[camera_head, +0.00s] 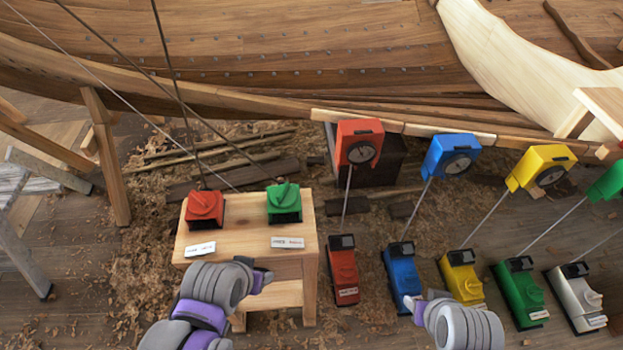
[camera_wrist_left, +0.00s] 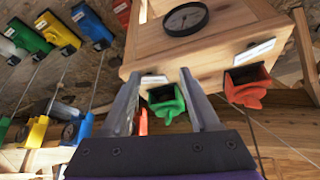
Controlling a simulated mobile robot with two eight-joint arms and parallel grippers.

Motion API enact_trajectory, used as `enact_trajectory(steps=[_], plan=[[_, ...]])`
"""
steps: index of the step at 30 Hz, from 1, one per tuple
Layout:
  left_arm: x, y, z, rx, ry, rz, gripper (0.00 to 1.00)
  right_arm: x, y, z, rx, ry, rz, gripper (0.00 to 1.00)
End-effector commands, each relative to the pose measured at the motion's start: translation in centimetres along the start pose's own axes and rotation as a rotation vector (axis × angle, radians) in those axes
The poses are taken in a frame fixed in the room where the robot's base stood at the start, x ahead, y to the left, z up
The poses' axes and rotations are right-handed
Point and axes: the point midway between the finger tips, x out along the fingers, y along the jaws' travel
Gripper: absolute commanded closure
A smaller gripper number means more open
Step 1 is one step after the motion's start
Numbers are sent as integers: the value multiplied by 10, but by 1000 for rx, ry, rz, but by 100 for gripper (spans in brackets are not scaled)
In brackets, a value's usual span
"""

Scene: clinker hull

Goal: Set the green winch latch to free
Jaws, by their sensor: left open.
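The green winch latch (camera_head: 284,196) is a green knob on a dark base, on top of a small wooden bench (camera_head: 243,248). A white label plate (camera_head: 288,242) lies in front of it. My left gripper (camera_head: 264,277) is near the bench's front edge, below the green latch in the head view. In the left wrist view its fingers (camera_wrist_left: 160,77) are open and empty. The green latch (camera_wrist_left: 167,104) appears between them, apart from both. My right gripper (camera_head: 411,303) is by the blue floor unit; its jaws are too small to read.
A red latch (camera_head: 205,207) sits left of the green one on the bench. Lines run up from the latches. Red (camera_head: 343,275), blue (camera_head: 401,276), yellow (camera_head: 461,277) and other boxes stand on the floor at right, with rods and dials. The hull (camera_head: 250,45) spans the back.

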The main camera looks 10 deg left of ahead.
Motion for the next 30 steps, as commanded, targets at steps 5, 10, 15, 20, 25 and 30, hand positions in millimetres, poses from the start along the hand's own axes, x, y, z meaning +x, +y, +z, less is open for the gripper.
enact_trajectory(steps=[5, 10, 15, 20, 25, 30], plan=[[3, 8, -26, 202, -78, 20, 32, 12, 0, 12, 0, -9, 0, 50], [15, 27, -72, 585, -212, 88, 32, 31, 0, 27, 0, -19, 0, 50], [34, 47, -112, 946, -322, 187, 32, 45, 0, 38, 0, -26, 0, 50], [47, 61, -134, 1164, -379, 266, 32, 52, 0, 43, 0, -29, 0, 50], [54, 66, -140, 1249, -399, 301, 32, 54, 0, 45, 0, -30, 0, 50], [72, 66, -131, 1253, -399, 303, 32, 56, 0, 46, 0, -31, 0, 50]])
